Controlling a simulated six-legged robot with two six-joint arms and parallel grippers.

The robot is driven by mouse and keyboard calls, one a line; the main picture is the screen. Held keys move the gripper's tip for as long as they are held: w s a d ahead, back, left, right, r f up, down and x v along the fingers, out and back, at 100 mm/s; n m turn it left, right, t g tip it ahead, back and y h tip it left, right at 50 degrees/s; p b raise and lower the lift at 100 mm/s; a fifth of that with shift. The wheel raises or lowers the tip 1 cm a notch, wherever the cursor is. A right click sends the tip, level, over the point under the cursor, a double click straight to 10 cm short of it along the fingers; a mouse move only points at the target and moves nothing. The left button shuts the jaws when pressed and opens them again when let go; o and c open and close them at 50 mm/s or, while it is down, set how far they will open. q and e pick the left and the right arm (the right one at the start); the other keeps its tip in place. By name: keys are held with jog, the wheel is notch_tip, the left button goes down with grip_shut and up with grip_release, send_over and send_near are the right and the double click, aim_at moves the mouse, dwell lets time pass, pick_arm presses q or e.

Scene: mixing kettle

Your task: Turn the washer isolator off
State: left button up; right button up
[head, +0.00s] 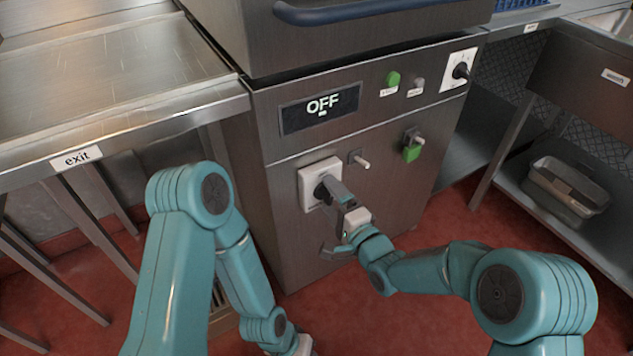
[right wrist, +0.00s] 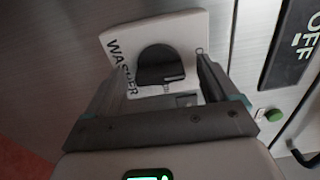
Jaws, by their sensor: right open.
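The washer isolator is a white square plate (head: 306,176) with a black knob, low on the steel machine's front. In the right wrist view, the plate (right wrist: 185,30) reads WASHER and its black knob (right wrist: 160,66) sits between my fingers. My right gripper (head: 328,205) is open in front of the isolator, with its fingers on either side of the knob. I cannot tell whether they touch it. The fingers hide part of the knob in the head view. My left gripper (head: 298,345) hangs low at the bottom edge, partly cut off.
The machine's display (head: 320,108) reads OFF. A small lever (head: 360,160), a green-tagged switch (head: 412,147), green button (head: 393,79) and another white-plated isolator (head: 458,70) are nearby. A steel table labelled exit (head: 120,90) stands left; a grey tub (head: 565,190) sits right.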

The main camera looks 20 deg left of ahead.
jog(key=v, duration=0.7)
dwell(0.4)
